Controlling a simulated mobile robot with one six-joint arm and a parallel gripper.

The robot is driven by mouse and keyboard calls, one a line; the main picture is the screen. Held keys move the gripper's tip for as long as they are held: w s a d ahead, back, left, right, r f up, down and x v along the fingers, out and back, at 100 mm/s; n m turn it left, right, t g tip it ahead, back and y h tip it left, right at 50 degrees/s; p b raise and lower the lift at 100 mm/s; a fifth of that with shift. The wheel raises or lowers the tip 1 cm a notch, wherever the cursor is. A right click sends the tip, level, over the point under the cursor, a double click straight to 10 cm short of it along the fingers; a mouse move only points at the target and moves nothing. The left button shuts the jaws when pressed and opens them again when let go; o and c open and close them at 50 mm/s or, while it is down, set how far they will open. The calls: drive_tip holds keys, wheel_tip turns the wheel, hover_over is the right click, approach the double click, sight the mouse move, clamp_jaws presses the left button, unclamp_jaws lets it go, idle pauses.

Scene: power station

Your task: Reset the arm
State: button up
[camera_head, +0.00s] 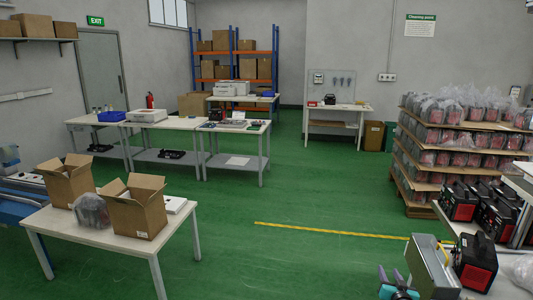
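Part of what looks like my gripper (397,287), teal and purple, shows at the bottom edge, right of centre. Most of it is cut off by the frame, and I cannot tell whether its fingers are open or shut. Nothing is clearly seen held in it. The rest of my arm is mostly out of view. A grey-green metal box-like part (430,268) stands just to the right of the gripper; I cannot tell whether they touch.
Black and red power units (474,262) stand on the table at right. A pallet stack (430,160) of bagged units is behind. A white table (105,240) with open cartons (137,210) stands at left. Green floor (300,200) in the middle is clear, crossed by a yellow line.

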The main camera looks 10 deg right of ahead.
drive_tip(key=s+a+f+g+y+b, duration=0.1)
drive_tip(key=s+a+f+g+b, duration=0.15)
drive_tip(key=a+f, duration=0.95)
drive_tip(key=s+a+f+g+b, duration=0.1)
drive_tip(key=s+a+f+g, duration=0.15)
drive_tip(key=a+f, duration=0.95)
drive_tip(key=s+a+f+n+g+b, duration=0.1)
drive_tip(key=s+a+f+g, duration=0.3)
drive_tip(key=s, duration=0.3)
drive_tip(key=s+a+f+g+y, duration=0.1)
drive_tip(key=s+a+f+g, duration=0.15)
drive_tip(key=s+f, duration=0.35)
drive_tip(key=s+a+f+n+g+b, duration=0.1)
drive_tip(key=s+a+f+g, duration=0.1)
drive_tip(key=s+a+f, duration=0.35)
drive_tip(key=s+a+r+n+g+y, duration=0.1)
drive_tip(key=s+a+g, duration=0.1)
drive_tip(key=s, duration=0.8)
drive_tip(key=s+a+r+n+g+y, duration=0.1)
drive_tip(key=s+a+r+n+g, duration=0.1)
drive_tip(key=s+g, duration=0.3)
drive_tip(key=s, duration=0.4)
drive_tip(key=shift+s+r, duration=0.25)
drive_tip(key=shift+s, duration=0.1)
drive_tip(key=shift+g, duration=0.25)
